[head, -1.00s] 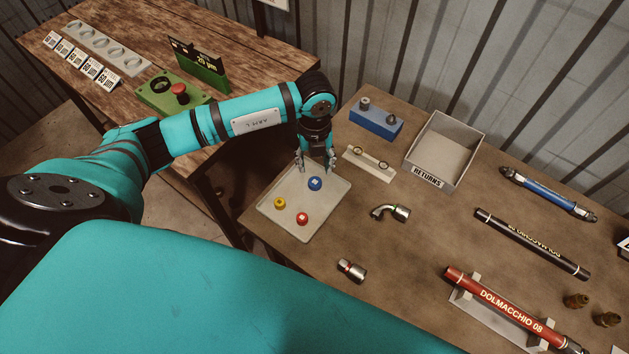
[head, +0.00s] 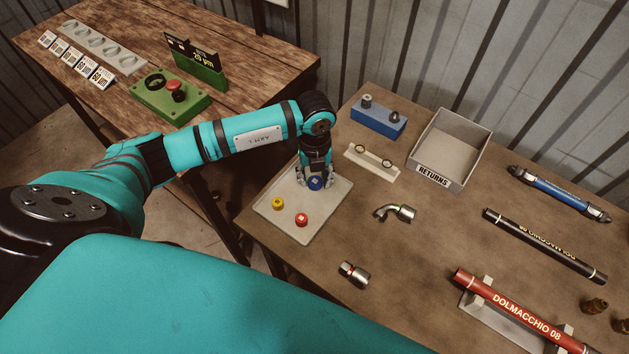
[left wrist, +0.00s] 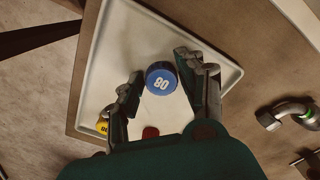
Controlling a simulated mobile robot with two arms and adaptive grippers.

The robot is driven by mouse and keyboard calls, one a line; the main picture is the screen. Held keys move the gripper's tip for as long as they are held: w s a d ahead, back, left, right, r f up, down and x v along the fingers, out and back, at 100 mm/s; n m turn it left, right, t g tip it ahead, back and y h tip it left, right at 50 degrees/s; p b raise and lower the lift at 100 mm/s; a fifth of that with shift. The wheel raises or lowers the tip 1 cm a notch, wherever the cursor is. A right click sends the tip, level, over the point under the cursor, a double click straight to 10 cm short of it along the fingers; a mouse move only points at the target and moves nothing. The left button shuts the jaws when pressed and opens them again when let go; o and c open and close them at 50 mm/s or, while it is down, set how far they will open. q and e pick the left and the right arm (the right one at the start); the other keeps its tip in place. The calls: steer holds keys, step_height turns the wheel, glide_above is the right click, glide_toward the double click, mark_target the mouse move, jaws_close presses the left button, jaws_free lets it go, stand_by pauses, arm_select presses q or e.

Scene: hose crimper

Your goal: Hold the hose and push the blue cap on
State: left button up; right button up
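The blue cap (head: 314,183) sits in the pale tray (head: 298,231) at the table's left corner. A white two-digit mark shows on its top in the left wrist view (left wrist: 162,79). My left gripper (head: 315,181) points down over the tray, one finger on each side of the cap. In the left wrist view the fingers (left wrist: 160,75) look open, close beside the cap; contact is not clear. A red hose (head: 513,308) marked DOLMACCHIO 08 lies in a pale cradle. A black hose (head: 543,245) and a blue hose (head: 558,193) lie behind it. My right gripper is out of view.
A yellow cap (head: 278,203) and a red cap (head: 301,220) share the tray. An elbow fitting (head: 396,213), a straight fitting (head: 353,274), a ring holder (head: 371,163), a blue block (head: 378,119) and a RETURNS box (head: 446,180) stand nearby. The table's middle has free room.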

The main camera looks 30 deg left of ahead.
mark_target(315, 179)
arm_select(q)
steer(key=c, duration=0.6)
steer(key=shift+r+p, duration=2.5)
steer(key=shift+r, duration=1.05)
steer(key=shift+c, duration=0.2)
steer(key=shift+f, duration=0.1)
